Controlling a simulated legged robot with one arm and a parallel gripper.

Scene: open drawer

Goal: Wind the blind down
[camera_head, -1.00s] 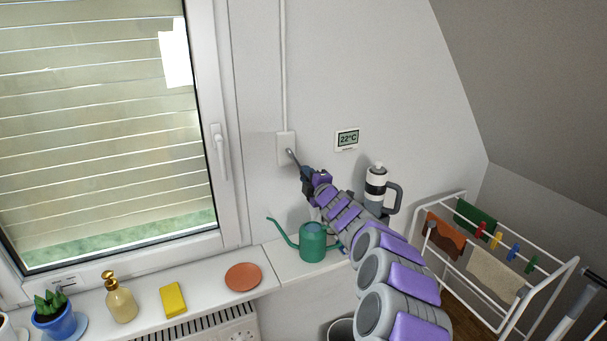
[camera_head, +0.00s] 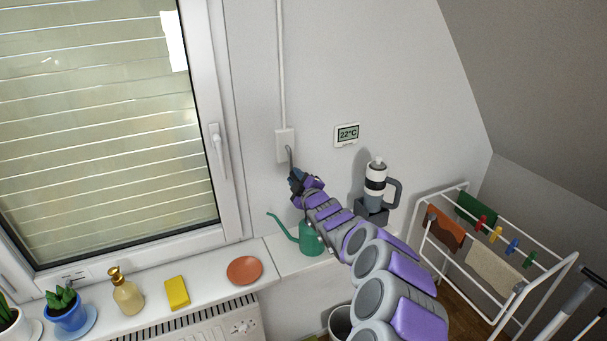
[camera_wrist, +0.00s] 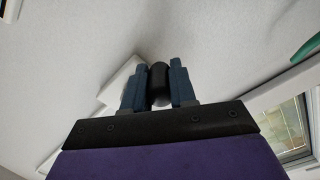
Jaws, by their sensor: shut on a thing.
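The blind (camera_head: 110,150) shows as pale horizontal slats behind the window glass and reaches down to the bottom of the pane. The crank box (camera_head: 284,146) is white and sits on the wall right of the window, below a thin vertical conduit. Its grey crank arm (camera_head: 290,156) points down and slightly right. My gripper (camera_head: 296,176) is at the lower end of the crank arm. In the wrist view, my gripper (camera_wrist: 158,85) has its two blue fingers shut on a dark crank knob (camera_wrist: 159,78). The crank box is partly hidden behind the fingers there.
The sill holds a potted succulent (camera_head: 65,308), a soap bottle (camera_head: 126,294), a yellow sponge (camera_head: 177,291), a terracotta saucer (camera_head: 244,270) and a green watering can (camera_head: 311,240) close under my arm. A grinder-like appliance (camera_head: 376,186) and drying rack (camera_head: 482,245) stand right.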

